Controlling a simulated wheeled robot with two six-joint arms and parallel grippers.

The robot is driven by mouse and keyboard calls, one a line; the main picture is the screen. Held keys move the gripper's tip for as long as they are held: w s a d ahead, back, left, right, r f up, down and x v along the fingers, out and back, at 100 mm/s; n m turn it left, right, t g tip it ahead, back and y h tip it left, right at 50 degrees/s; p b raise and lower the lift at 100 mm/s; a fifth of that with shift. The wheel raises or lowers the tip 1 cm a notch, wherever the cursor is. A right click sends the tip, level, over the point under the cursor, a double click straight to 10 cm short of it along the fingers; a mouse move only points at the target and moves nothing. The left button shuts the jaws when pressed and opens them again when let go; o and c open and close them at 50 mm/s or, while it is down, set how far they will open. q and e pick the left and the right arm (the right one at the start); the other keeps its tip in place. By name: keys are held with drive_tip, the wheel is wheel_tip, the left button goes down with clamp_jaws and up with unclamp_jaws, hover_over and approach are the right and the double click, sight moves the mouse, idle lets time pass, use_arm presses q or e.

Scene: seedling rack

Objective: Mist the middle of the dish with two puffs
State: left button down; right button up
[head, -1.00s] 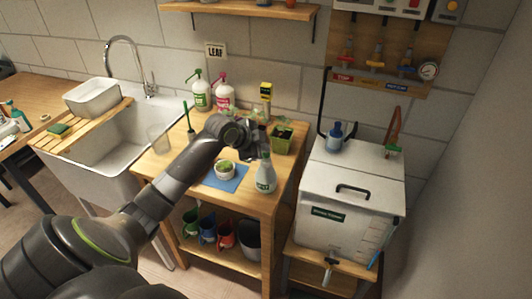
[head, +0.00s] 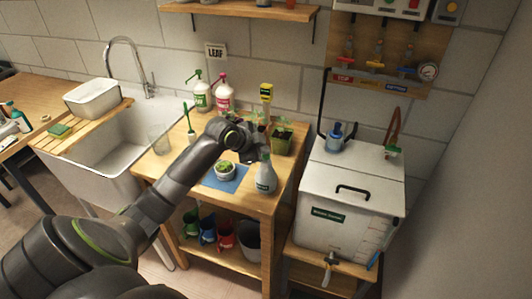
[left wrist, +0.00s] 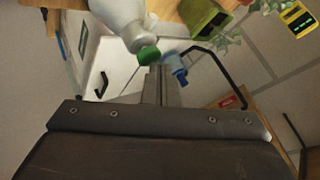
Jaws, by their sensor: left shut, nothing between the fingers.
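The dish (head: 225,172), a small white bowl with green in it, sits on a blue mat (head: 232,184) on the wooden bench. A pale spray bottle (head: 265,178) stands upright just right of the mat. It also shows in the left wrist view (left wrist: 120,18), with a green part at its top end. My left gripper (head: 262,150) is near the bottle's top, behind the dish. In the left wrist view its fingers (left wrist: 160,72) are shut and empty, close beside the green part. I cannot tell whether they touch it. My right gripper is not in view.
A green planter (head: 282,142) and a yellow meter (head: 266,92) stand at the back right of the bench. Two pump bottles (head: 224,98) stand at the back. A clear glass (head: 159,140) is at the left. A white tank (head: 345,200) stands to the right.

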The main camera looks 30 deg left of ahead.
use_arm(q)
drive_tip(key=shift+r, duration=0.25)
wheel_tip(320, 180, up, 6)
drive_tip(key=p, duration=0.6)
drive_tip(key=shift+r, duration=0.1)
idle(2.3)
